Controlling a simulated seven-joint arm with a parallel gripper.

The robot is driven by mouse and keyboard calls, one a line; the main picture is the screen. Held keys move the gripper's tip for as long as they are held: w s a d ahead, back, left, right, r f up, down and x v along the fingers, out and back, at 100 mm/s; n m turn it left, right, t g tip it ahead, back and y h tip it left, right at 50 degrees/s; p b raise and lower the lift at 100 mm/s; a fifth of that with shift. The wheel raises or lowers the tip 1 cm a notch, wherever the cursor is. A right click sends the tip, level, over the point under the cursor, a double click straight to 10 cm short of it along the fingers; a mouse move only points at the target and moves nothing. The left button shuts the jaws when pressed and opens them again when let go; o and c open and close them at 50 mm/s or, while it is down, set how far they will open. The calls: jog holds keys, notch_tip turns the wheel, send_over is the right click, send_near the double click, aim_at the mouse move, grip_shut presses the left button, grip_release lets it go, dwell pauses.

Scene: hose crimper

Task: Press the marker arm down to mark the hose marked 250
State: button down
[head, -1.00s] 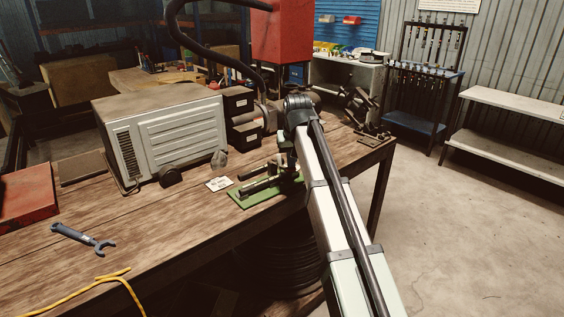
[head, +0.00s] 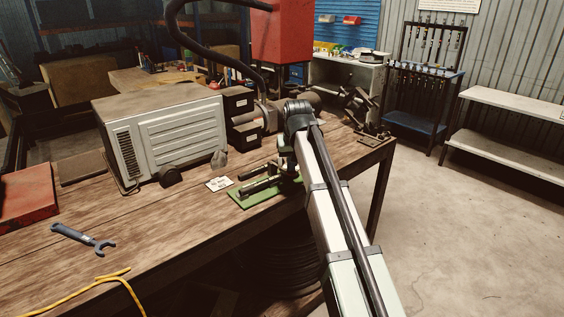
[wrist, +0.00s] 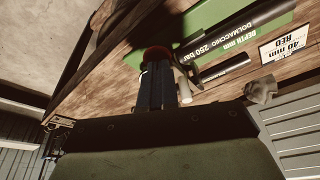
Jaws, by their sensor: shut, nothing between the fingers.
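In the wrist view my gripper (wrist: 156,62) is shut and empty, its dark fingers reaching toward the table. A red knob (wrist: 157,53) shows right at the fingertips, partly hidden by them; I cannot tell whether they touch. Beside it are a dark bracket and a pale rod (wrist: 185,84), seemingly parts of the marker fixture. In the head view the green plate (head: 246,201) lies near the table's front edge, and my arm hides the gripper and much of the fixture.
A white card (wrist: 287,44) reading "40 mm RED" lies beside the plate. A grey machine (head: 165,135) stands behind it on the wooden table. A blue-handled wrench (head: 80,237) and a yellow cable (head: 100,281) lie at left, with bare tabletop between.

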notch_tip(320, 180, up, 13)
dwell(1.6)
jog(key=shift+f, duration=0.1)
